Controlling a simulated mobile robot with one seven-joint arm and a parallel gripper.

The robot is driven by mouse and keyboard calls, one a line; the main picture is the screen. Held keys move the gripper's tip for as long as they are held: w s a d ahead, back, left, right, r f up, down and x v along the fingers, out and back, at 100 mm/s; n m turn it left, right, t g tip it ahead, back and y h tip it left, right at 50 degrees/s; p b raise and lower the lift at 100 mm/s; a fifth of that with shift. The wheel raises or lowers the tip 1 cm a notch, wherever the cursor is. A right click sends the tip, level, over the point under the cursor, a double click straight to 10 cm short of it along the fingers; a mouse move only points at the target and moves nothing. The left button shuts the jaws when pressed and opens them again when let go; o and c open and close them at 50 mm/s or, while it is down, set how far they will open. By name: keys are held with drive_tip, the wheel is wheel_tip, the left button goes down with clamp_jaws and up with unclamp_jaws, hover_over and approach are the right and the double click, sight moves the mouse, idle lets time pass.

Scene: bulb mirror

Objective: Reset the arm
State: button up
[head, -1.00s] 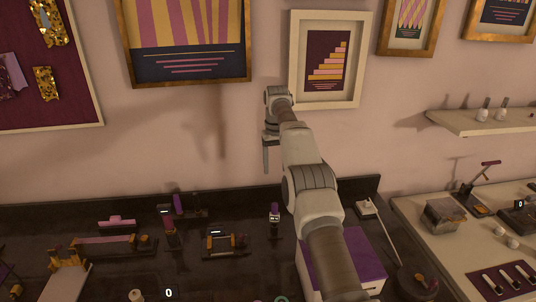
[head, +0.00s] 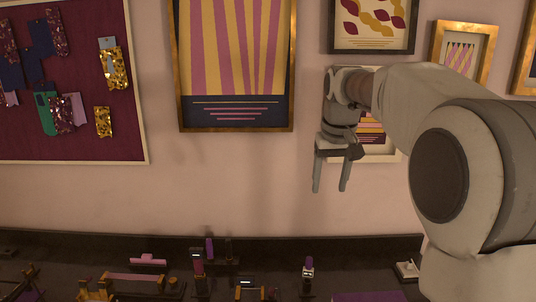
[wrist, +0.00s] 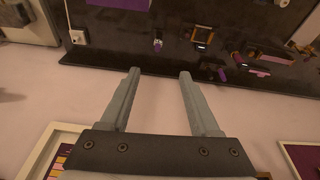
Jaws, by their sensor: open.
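My gripper (head: 330,188) hangs in the air in front of the wall, with its fingers pointing down and apart. In the wrist view my gripper (wrist: 159,72) shows two separate grey fingers with nothing between them. My arm (head: 450,140) is raised and bent across the right side of the head view, large and close to the camera. It hides part of a white-framed picture (head: 395,156) behind it.
A dark counter (head: 60,256) runs along the wall below, with several small stands and tools on it. A purple-topped box (head: 370,297) is at the counter's front. Framed pictures (head: 236,116) and a maroon pinboard (head: 75,140) hang behind. The air left of my gripper is clear.

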drive_tip(key=s+t, duration=0.1)
drive_tip(key=s, duration=1.3)
drive_tip(key=s+f+t, duration=0.1)
drive_tip(key=s+f, duration=0.3)
drive_tip(key=s, duration=0.3)
drive_tip(key=s+f+b, duration=0.1)
drive_tip(key=s+f, duration=0.4)
drive_tip(key=s, duration=0.3)
drive_tip(key=shift+s+m+t, duration=0.3)
drive_tip(key=shift+t, duration=0.1)
drive_tip(key=shift+d+f, duration=0.1)
drive_tip(key=shift+c, duration=1)
